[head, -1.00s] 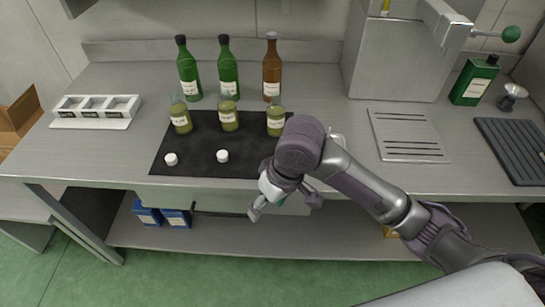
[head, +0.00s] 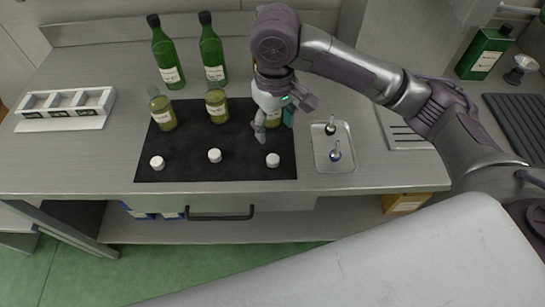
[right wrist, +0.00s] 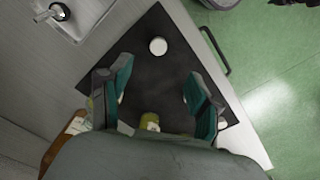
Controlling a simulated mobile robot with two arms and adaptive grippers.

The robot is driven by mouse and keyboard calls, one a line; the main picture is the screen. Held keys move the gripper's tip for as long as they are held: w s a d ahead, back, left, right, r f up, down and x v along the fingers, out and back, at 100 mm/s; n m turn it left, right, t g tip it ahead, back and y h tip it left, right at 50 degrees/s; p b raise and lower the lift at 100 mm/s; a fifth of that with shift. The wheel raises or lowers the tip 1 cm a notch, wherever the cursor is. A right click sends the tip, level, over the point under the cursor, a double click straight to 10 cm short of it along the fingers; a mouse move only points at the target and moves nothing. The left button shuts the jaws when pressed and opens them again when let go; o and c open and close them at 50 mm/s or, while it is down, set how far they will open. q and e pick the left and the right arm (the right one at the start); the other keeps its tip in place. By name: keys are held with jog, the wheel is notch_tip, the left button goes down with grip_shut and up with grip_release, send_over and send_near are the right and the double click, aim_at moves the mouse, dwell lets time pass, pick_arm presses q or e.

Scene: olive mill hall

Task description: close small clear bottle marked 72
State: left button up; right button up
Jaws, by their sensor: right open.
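Three small clear bottles of yellow-green oil stand uncapped on a black mat (head: 187,165): a left one (head: 162,112), a middle one (head: 216,104) and a right one (head: 273,120). Their label print is too small to read, so I cannot tell which is marked 72. White caps lie in front of them: left (head: 157,163), middle (head: 215,155) and right (head: 273,160). My right gripper (head: 275,128) is open around or just above the right bottle, which it partly hides. In the right wrist view, the bottle (right wrist: 150,122) shows between the fingers, a cap (right wrist: 158,46) beyond. My left gripper is out of view.
Green bottles (head: 168,62) (head: 212,58) stand behind the mat. A small metal tray (head: 333,165) with two stoppers lies to its right. A white rack (head: 60,122) is at the left. My right arm crosses the back right. The counter's front strip is clear.

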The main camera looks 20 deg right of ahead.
send_over(273, 159)
jog(key=f, duration=0.7)
jog(key=shift+s+d+f, duration=0.15)
jog(key=shift+s, duration=0.05)
jog(key=shift+f, duration=0.35)
jog(key=f, duration=0.1)
jog(key=f+p, duration=0.1)
jog(key=f, duration=0.2)
jog(key=shift+w+f, duration=0.15)
jog(key=shift+w, duration=0.1)
jog(key=shift+f, duration=0.4)
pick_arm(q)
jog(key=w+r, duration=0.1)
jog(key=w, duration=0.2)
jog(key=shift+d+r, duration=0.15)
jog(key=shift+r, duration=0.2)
pick_arm(e)
jog(key=c, duration=0.8)
